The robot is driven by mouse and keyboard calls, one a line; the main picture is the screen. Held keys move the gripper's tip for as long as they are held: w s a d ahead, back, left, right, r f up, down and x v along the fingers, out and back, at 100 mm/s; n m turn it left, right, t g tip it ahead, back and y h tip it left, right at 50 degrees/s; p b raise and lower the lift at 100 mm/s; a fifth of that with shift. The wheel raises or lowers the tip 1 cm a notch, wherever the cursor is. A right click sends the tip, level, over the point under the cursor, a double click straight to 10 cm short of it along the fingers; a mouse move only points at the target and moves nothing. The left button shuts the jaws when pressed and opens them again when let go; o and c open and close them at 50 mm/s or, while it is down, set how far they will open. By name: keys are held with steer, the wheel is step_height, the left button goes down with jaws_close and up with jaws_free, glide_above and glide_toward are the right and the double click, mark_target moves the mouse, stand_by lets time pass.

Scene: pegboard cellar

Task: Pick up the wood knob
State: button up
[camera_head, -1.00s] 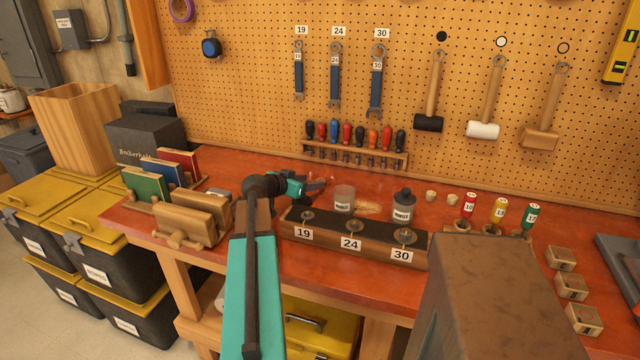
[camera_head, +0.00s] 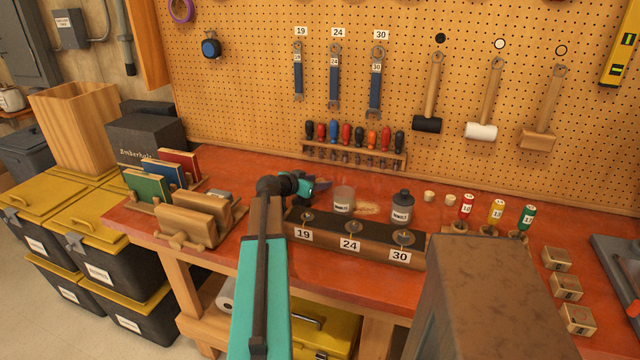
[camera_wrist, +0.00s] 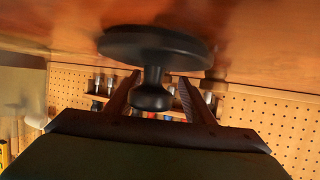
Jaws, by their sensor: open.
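My gripper (camera_head: 318,186) is low over the red bench, left of a glass jar (camera_head: 343,200), with its fingers pointing right. In the wrist view, where the bench is at the top, my gripper (camera_wrist: 159,82) has its two fingers apart. A dark knob-shaped thing (camera_wrist: 152,95) with a narrow neck and a wide round base shows between them. It looks dark grey to black, and I cannot tell whether it is wood. No grip on it shows. In the head view I cannot make it out near my gripper. Two small pale wooden pieces (camera_head: 429,196) stand farther right.
A block with numbered pegs (camera_head: 350,240) stands in front of my gripper, and a black bottle (camera_head: 402,207) stands right of the jar. A screwdriver rack (camera_head: 355,155) is behind. Wooden holders with books (camera_head: 147,186) are at the left. Bare bench shows behind my gripper.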

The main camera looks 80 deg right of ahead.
steer(key=shift+c, duration=0.3)
steer(key=c, duration=1)
steer(key=shift+r, duration=0.15)
step_height(320, 180, up, 10)
steer(key=b, duration=0.2)
stand_by(0.7)
